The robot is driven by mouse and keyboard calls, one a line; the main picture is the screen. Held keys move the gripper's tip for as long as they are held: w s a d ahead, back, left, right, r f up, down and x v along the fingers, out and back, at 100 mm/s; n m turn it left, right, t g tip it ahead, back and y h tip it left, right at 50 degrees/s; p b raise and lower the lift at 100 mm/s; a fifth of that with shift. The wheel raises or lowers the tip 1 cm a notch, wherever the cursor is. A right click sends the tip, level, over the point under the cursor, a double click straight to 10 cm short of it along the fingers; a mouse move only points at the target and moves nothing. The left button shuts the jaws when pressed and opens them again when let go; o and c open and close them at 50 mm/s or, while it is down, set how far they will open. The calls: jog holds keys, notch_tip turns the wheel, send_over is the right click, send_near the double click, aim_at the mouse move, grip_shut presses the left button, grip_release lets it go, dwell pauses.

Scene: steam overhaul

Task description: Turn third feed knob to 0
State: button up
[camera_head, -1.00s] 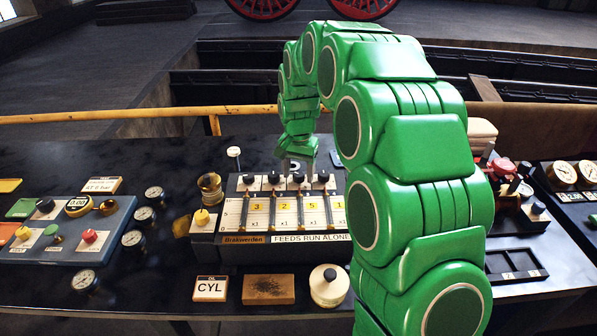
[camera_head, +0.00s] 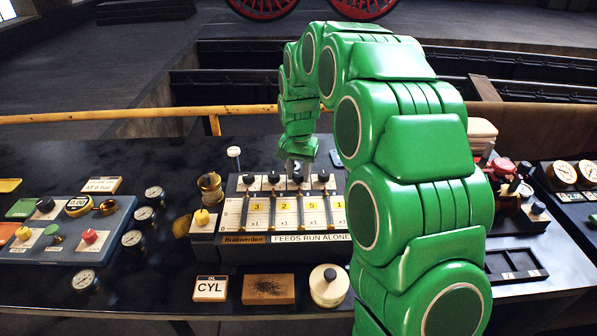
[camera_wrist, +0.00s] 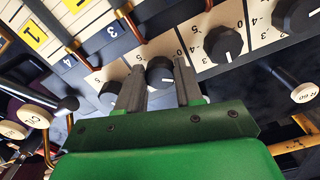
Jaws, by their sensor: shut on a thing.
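The feed panel (camera_head: 290,218) has a row of black knobs along its far edge, above strips with yellow labels 3, 2, 5 and 1. My gripper (camera_head: 298,172) points down at the third knob from the left. In the wrist view the row runs the other way round, and my gripper (camera_wrist: 161,80) is shut on the third feed knob (camera_wrist: 159,73), one finger on each side. The fourth knob (camera_wrist: 110,93) is just left of the fingers and the second knob (camera_wrist: 222,45) is to their right. The third knob's dial numbers are partly hidden by the fingers.
Copper pipes (camera_wrist: 132,24) rise close to the knobs. A brass cup (camera_head: 209,186) and a white-topped lever (camera_head: 234,153) stand left of the panel. A yellow rail (camera_head: 120,115) runs behind the bench. A CYL card (camera_head: 210,289) lies in front.

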aim_at(299, 174)
jog(key=n, duration=0.4)
jog(key=shift+n, duration=0.3)
jog(key=shift+d+n, duration=0.1)
jog(key=shift+n, duration=1.8)
jog(key=o, duration=1)
jog(key=shift+o, duration=0.2)
jog(key=shift+r, duration=0.1)
notch_tip(299, 174, up, 7)
jog(key=shift+r, duration=0.3)
